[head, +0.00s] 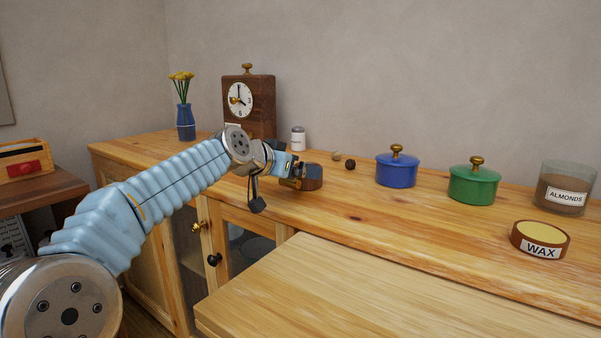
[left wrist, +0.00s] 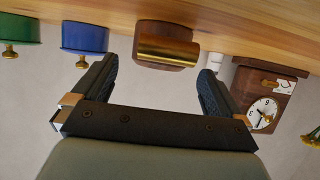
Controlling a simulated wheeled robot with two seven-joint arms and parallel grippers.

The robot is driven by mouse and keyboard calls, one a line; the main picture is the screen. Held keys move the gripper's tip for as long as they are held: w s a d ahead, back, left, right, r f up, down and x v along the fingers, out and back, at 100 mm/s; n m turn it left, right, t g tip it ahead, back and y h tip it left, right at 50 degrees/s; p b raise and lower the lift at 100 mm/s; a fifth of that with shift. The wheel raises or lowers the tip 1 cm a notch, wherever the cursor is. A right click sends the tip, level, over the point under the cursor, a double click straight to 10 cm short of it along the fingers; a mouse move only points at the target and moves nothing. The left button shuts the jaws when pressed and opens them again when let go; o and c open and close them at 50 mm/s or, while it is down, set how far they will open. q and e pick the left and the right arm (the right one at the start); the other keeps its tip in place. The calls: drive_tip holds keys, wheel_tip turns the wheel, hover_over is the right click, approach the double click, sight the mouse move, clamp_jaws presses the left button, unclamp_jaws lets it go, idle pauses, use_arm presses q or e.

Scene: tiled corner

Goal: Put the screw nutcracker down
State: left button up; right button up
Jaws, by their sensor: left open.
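The screw nutcracker (head: 314,181), a brown wooden body, stands on the wooden counter just beyond my left gripper (head: 294,173), which partly covers it in the head view. In the left wrist view, which is upside down, the nutcracker (left wrist: 155,30) shows its wood and a brass cylinder facing me. It appears to rest on the counter. My left gripper (left wrist: 158,70) is open, with its two dark fingers apart and nothing between them; the nutcracker lies ahead of the fingertips. My right gripper is in neither view.
A wooden clock (head: 262,105), a blue vase (head: 186,124) and a white shaker (head: 298,139) stand behind. Two nuts (head: 350,164) lie right of the nutcracker. Further right are a blue pot (head: 397,171), a green pot (head: 474,187), an almond jar (head: 566,190) and a wax tin (head: 540,240).

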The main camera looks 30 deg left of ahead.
use_arm(q)
drive_tip(key=v, duration=0.8)
drive_tip(key=shift+s, duration=0.2)
